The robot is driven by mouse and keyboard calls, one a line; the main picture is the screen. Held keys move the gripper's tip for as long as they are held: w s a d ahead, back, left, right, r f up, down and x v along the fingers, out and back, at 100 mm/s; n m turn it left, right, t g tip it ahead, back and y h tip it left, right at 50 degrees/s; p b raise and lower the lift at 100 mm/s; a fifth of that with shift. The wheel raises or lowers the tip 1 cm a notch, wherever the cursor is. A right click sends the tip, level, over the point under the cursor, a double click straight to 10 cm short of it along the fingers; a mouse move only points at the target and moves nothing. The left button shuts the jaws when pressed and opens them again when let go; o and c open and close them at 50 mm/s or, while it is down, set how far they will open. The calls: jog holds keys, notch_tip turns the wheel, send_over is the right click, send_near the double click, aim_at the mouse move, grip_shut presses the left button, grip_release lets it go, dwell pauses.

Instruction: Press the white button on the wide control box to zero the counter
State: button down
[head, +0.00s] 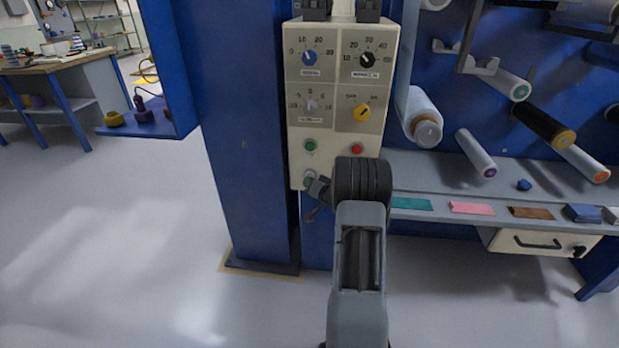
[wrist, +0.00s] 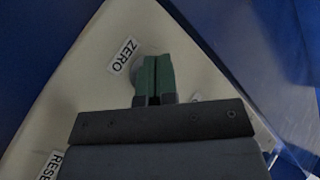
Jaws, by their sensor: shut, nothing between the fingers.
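The wide control box (head: 335,128) is a cream panel on the blue column, with dials and buttons. In the wrist view its cream face (wrist: 75,95) fills the middle, with a "ZERO" label (wrist: 122,55). A pale round button (wrist: 136,73) beside that label is partly hidden behind my fingertips. My gripper (wrist: 152,78) has its green fingertips shut together with nothing between them, right at the button. I cannot tell whether they touch it. In the head view my gripper (head: 310,181) is at the box's lower left corner, and my wrist covers the lower right.
A green button (head: 310,145) and a red button (head: 356,149) sit just above my gripper, below several dials such as the yellow knob (head: 362,111). Film rollers (head: 424,120) and a grey shelf (head: 450,180) stand to the right. Open floor (head: 120,240) lies to the left.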

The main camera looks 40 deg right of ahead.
jog(key=shift+w+d, duration=0.15)
jog(key=shift+d, duration=0.05)
dwell(0.3)
jog(key=shift+a, duration=0.15)
jog(key=shift+s+a, duration=0.5)
jog(key=shift+s, duration=0.1)
dwell(0.3)
jog(key=shift+s+a+p, duration=0.55)
jog(key=shift+s+a, duration=1.2)
jog(key=shift+s, duration=0.05)
